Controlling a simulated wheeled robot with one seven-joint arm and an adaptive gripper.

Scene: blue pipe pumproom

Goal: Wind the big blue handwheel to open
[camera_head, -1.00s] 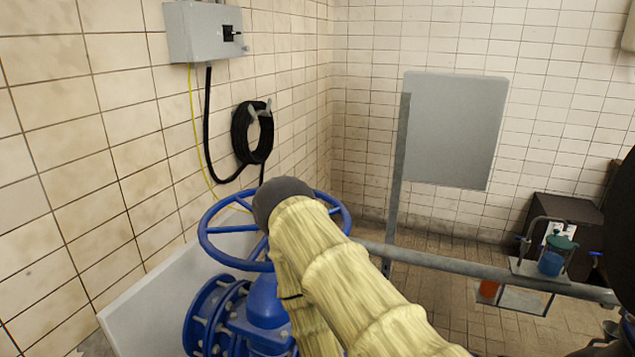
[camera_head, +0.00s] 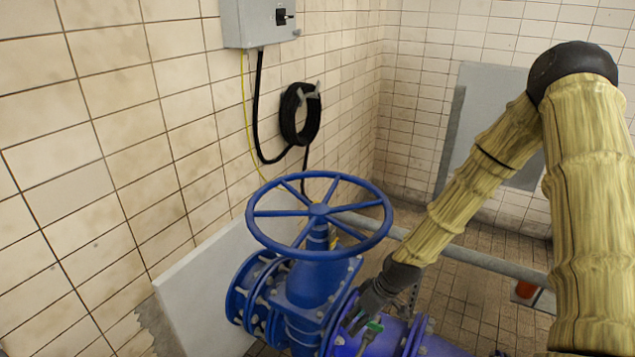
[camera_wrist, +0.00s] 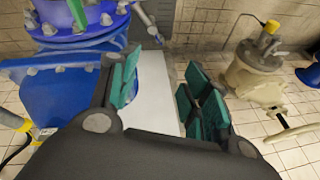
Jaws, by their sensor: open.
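The big blue handwheel (camera_head: 318,209) lies nearly level on top of a blue valve body (camera_head: 318,282), in the middle of the head view. Its rim and spokes are in plain sight. My gripper (camera_head: 362,325) is below and to the right of the wheel, beside the blue pipe, and small in this view. In the wrist view my gripper (camera_wrist: 160,97) has its two green-padded fingers spread apart with nothing between them. Blue flanged metal with bolts (camera_wrist: 75,20) fills the wrist view's upper left. The wheel's rim cannot be made out there.
A grey rail (camera_head: 470,258) runs behind the valve. A pale panel (camera_head: 200,300) stands between valve and tiled wall. A black hose coil (camera_head: 300,114) hangs under a grey switch box (camera_head: 258,22). A cream valve (camera_wrist: 258,75) shows in the wrist view.

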